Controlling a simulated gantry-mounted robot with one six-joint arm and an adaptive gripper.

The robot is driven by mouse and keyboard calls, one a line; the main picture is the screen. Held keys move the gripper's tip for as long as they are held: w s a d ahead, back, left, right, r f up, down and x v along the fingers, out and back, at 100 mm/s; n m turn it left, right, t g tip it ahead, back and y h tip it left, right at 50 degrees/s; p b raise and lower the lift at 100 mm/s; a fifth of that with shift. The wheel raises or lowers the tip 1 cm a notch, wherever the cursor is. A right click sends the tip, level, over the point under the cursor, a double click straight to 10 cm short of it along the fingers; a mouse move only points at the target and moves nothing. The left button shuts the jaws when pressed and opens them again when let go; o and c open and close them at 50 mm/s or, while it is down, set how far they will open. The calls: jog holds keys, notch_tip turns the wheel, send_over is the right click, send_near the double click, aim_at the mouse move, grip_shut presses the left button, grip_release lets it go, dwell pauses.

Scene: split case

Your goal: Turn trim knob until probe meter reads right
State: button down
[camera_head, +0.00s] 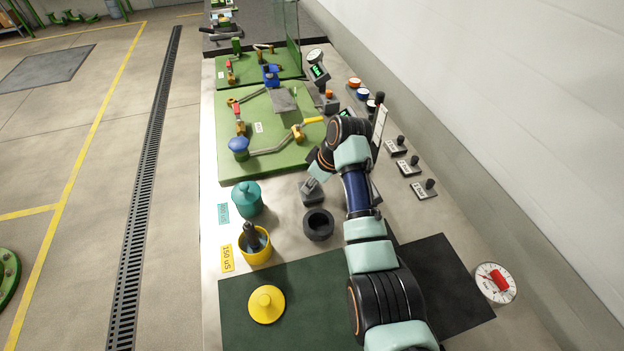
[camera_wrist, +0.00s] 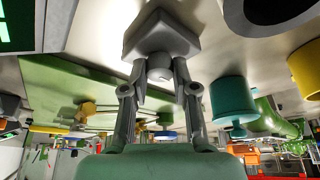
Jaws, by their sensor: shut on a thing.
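A small grey block (camera_head: 311,196) stands on the bench beside a black ring-shaped holder. In the wrist view, the grey block (camera_wrist: 160,36) carries a short, light grey round knob (camera_wrist: 161,68). My gripper (camera_wrist: 160,72) is shut on this knob, a finger on each side. In the head view, my gripper (camera_head: 314,181) is partly hidden by my arm. A dark probe (camera_head: 251,235) stands in the yellow cup (camera_head: 256,256) labelled 150 uS. In the wrist view, a dark display (camera_wrist: 15,28) with green marks is cut off at the left edge, so its reading cannot be told.
A teal lidded jar (camera_head: 247,199) and the black holder (camera_head: 318,225) stand near the block. A yellow lid (camera_head: 266,305) lies on the dark green mat (camera_head: 236,300). Green boards with pipes and valves (camera_head: 225,160) lie beyond. Several small lever boxes (camera_head: 408,167) line the wall side.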

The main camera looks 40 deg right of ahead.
jog(key=m+p, duration=0.1)
jog(key=p, duration=0.1)
jog(key=shift+a+r+h+p, duration=0.1)
jog(key=shift+r+h+p, duration=0.2)
jog(key=shift+r, duration=0.1)
jog(key=m+p, duration=0.1)
jog(key=p, duration=0.2)
jog(key=shift+m, duration=0.3)
jog(key=m+h+p, duration=0.1)
jog(key=m+p, duration=0.2)
jog(key=p, duration=0.1)
jog(key=shift+f+h, duration=0.15)
jog(key=shift+h, duration=0.15)
jog(key=shift+f+m+h+p, duration=0.2)
jog(key=shift+m+h+p, duration=0.2)
jog(key=shift+m+p, duration=0.6)
jog(key=shift+f, duration=0.1)
jog(key=c, duration=0.9)
grip_release()
